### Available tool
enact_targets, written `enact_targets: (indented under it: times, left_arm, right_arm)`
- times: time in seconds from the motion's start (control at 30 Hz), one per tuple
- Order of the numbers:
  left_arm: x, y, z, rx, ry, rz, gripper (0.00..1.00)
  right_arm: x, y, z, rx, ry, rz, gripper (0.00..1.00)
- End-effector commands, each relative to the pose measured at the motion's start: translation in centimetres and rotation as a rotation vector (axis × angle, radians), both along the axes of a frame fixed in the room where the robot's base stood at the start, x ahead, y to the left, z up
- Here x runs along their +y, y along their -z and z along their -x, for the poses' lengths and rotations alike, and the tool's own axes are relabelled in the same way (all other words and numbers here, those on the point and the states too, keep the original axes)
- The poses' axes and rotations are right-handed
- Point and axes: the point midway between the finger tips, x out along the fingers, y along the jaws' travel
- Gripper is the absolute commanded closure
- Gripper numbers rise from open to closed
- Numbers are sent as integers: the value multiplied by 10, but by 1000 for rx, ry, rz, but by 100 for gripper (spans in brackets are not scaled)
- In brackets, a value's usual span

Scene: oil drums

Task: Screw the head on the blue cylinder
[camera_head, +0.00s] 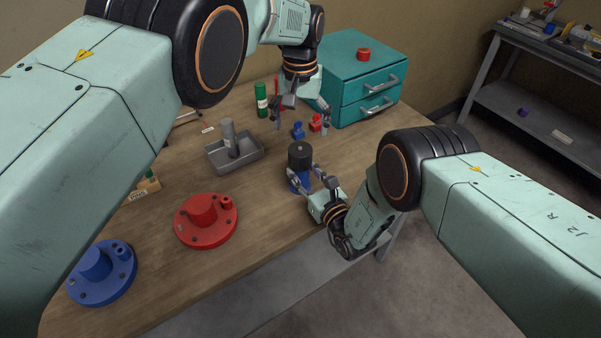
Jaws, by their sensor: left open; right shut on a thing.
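The blue cylinder (294,184) stands upright near the table's front edge, with a dark, round top part (300,152) on it. I cannot tell whether this top is a separate piece. My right gripper (305,177) is shut on the blue cylinder from the front right, and its fingers hide part of the blue side. A small blue piece (298,131) and a small red piece (316,123), which look like heads, stand on the table behind the cylinder. My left gripper (300,117) is open, its fingers spread on either side of these small pieces; it appears to hold nothing.
A grey tray (217,166) holds an upright grey cylinder (229,138). A green cylinder (262,100) stands behind. A teal drawer unit (345,72) is at the back right. Red (203,232) and blue (88,291) flanged bases occupy the front left. Bare tabletop lies between tray and blue cylinder.

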Motion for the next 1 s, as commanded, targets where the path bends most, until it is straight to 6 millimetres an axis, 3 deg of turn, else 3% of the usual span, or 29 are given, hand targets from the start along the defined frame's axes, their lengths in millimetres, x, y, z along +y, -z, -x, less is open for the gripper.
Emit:
enact_targets:
  times: [0.2, 0.53, 0.57, 0.83, 1.0]
  left_arm:
    - [0, -20, 0, 1, 1, 0, 13]
    - [0, -23, 0, 1, 1, 0, 13]
    - [0, -23, 0, 1, 1, 0, 13]
    - [0, -23, 0, 1, 1, 0, 13]
    - [0, -23, 0, 1, 0, 0, 13]
  right_arm:
    - [0, 3, 2, 8, 0, 2, 100]
    - [0, 3, 2, 8, 0, 2, 100]
    - [0, 3, 2, 8, 0, 2, 54]
    - [0, 1, 1, 3, 0, 1, 31]
    - [0, 1, 0, 2, 0, 1, 30]
